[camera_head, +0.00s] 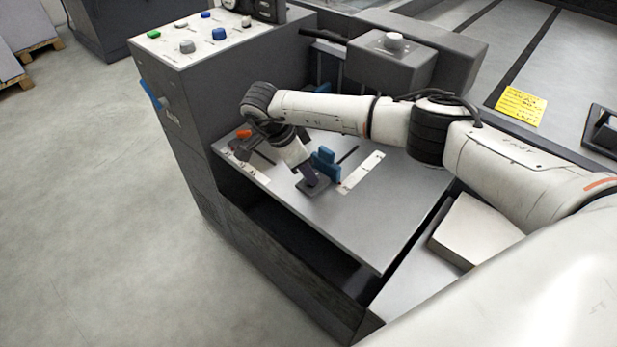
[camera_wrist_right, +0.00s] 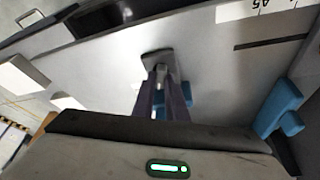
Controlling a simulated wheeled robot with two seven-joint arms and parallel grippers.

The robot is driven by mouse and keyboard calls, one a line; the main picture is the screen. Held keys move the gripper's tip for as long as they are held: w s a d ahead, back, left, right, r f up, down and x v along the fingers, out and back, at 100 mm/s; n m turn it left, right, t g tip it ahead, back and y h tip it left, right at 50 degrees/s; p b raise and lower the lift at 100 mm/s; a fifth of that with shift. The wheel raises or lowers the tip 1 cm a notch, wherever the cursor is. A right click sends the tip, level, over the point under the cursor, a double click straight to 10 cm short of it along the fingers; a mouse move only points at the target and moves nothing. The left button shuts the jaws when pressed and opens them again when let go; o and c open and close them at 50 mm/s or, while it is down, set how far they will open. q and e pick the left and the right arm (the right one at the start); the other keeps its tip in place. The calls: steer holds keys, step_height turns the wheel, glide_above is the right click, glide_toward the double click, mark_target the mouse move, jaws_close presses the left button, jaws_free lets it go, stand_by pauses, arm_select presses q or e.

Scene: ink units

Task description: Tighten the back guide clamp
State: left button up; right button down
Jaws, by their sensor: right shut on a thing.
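My right gripper (camera_head: 308,178) reaches down to the grey feed board (camera_head: 385,205) and is shut on a guide clamp with a dark base (camera_head: 316,189). The clamp's grip part is mostly hidden by the fingers. A blue guide piece (camera_head: 325,163) stands right beside it. In the right wrist view, the two dark fingers (camera_wrist_right: 164,98) point at the clamp base (camera_wrist_right: 158,58), with a bit of blue behind them. Another clamp with an orange part (camera_head: 243,134) sits at the board's left side. My left gripper is not in view.
A dark cabinet with a panel of coloured buttons (camera_head: 205,38) stands at the left and back. A pale block (camera_head: 474,230) lies right of the board. The board's front is clear.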

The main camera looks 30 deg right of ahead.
steer(key=shift+w+f+m+g+b, duration=0.15)
steer(key=shift+m+g+b, duration=0.25)
steer(key=shift+m+b, duration=0.6)
steer(key=shift+m+g+y+b, duration=0.3)
steer(key=shift+m+g, duration=0.1)
steer(key=shift+m, duration=0.7)
steer(key=c, duration=1.8)
jaws_free()
steer(key=shift+o, duration=0.2)
steer(key=v, duration=1)
steer(key=shift+r, duration=0.3)
